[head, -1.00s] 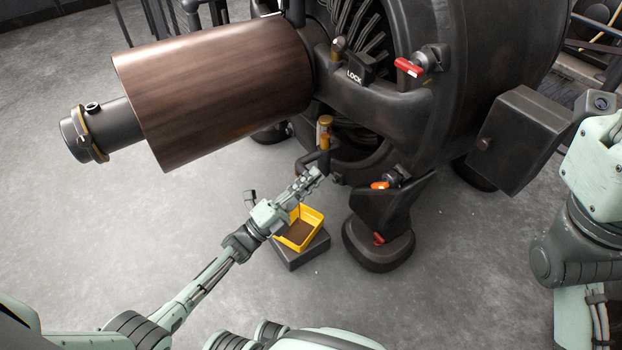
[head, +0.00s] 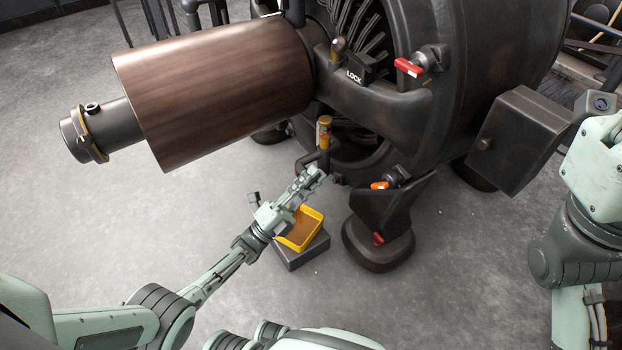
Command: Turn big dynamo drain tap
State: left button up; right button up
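The big dynamo (head: 480,70) is a large dark machine filling the upper right. A short pipe with an amber sight glass (head: 324,128) stands at its lower front. The pipe bends down towards my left gripper (head: 312,178). The gripper's fingers overlap the low end of this pipework, and a drain tap there is hidden or too small to make out. I cannot tell whether the fingers touch or grip anything. A yellow tray (head: 317,233) with brown inside sits just below, partly behind the gripper. My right gripper is out of view.
The tray rests on a grey block (head: 303,256). A red handle (head: 409,68), an orange handle (head: 380,185) and a low red handle (head: 379,238) are on the dynamo. A brown roller (head: 220,85) overhangs at left.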

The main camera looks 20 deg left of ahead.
pick_arm(q)
jog(key=shift+o, duration=0.9)
jog(key=shift+f, duration=0.1)
jog(key=v, duration=0.7)
jog(key=shift+s, duration=0.25)
jog(key=shift+a, duration=0.15)
jog(key=shift+c, duration=0.2)
